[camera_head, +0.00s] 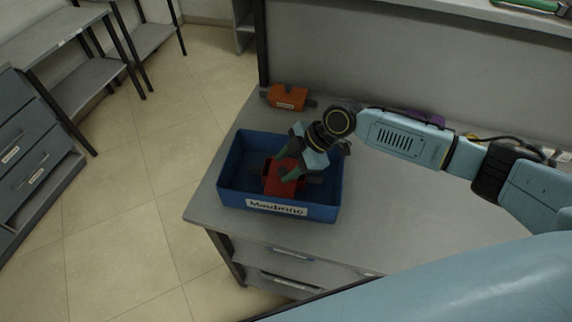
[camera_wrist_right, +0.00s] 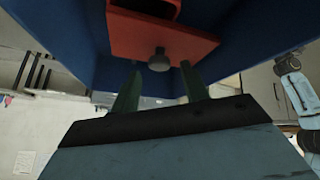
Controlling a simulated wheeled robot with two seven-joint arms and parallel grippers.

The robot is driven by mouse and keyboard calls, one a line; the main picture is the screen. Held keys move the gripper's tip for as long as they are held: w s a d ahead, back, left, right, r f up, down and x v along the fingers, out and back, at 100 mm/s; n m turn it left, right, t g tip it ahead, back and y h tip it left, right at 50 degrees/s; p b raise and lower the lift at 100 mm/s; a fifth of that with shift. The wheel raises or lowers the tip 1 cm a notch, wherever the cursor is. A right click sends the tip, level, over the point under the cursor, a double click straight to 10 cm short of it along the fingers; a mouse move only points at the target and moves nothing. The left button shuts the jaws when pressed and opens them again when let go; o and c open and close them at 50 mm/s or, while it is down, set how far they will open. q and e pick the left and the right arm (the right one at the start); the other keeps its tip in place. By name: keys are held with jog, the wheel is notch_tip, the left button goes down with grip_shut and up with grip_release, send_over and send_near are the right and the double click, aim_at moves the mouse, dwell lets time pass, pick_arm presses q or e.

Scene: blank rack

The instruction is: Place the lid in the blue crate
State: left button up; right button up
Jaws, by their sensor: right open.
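The blue crate (camera_head: 228,178) stands on the grey table near its left end, with a white label on its front. A red piece with a grey knob, seemingly the lid (camera_head: 271,187), is inside the crate; the red piece also shows in the right wrist view (camera_wrist_right: 125,38). My right gripper (camera_head: 288,165) reaches into the crate from above, at the red piece. Its green fingers (camera_wrist_right: 160,88) are apart, with the knob just beyond their tips and nothing clearly between them. The fingers hide part of the red piece. My left gripper is not in view.
An orange block with dark ends (camera_head: 286,97) lies behind the crate at the table's back left. A purple object (camera_head: 425,117) lies behind my right arm, by the back panel. The table (camera_head: 385,230) is clear right of the crate.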

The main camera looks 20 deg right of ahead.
jog(key=b+v, duration=0.1)
jog(key=v, duration=1)
jog(key=shift+d, duration=0.2)
